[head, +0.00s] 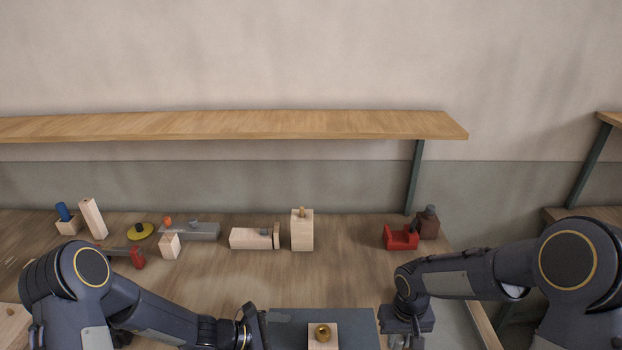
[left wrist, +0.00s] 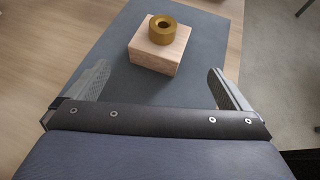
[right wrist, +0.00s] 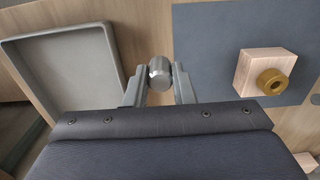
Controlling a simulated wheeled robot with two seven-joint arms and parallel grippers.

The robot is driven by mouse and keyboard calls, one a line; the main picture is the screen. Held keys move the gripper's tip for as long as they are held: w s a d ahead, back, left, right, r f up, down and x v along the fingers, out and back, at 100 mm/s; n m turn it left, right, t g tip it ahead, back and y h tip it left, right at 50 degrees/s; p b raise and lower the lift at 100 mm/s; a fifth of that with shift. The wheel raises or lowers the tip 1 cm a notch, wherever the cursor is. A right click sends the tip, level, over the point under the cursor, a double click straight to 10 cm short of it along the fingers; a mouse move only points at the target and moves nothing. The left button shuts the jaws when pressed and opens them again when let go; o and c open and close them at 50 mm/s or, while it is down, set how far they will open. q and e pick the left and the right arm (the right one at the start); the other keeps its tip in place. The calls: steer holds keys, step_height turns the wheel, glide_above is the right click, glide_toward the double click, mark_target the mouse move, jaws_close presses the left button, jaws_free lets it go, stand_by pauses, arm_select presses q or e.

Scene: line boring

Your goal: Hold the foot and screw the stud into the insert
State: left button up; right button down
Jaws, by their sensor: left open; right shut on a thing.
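The foot, a pale wooden block (head: 331,346), stands on a dark grey mat (head: 286,324). A brass ring-shaped insert (head: 322,331) sits on its top with its hole facing up. In the left wrist view the block (left wrist: 160,58) and insert (left wrist: 162,30) lie ahead of my left gripper (left wrist: 158,77), whose fingers are spread wide and apart from the block. My right gripper (right wrist: 159,82) is shut on a grey metal cylinder, the stud (right wrist: 159,72). It holds it to the right of the block in the head view, apart from the insert. The stud's lower part is hidden.
A grey tray (right wrist: 62,37) lies beside the mat, near my right gripper. Along the back stand wooden blocks (head: 302,234), a red holder (head: 401,238), a yellow disc (head: 140,231) and other parts. A wooden shelf (head: 230,126) hangs above. The bench between is clear.

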mark_target(315, 338)
arm_select(q)
steer(key=shift+x, duration=4.35)
steer(key=c, duration=1.3)
arm_select(e)
steer(key=w+a+r+n, duration=0.2)
steer(key=a+r+n, duration=0.2)
steer(key=a, duration=0.4)
steer(key=w+a+r+n, duration=0.3)
steer(key=a+r+n, duration=0.2)
steer(key=a, duration=0.3)
steer(key=shift+w+a, duration=0.15)
steer(key=shift+w, duration=0.1)
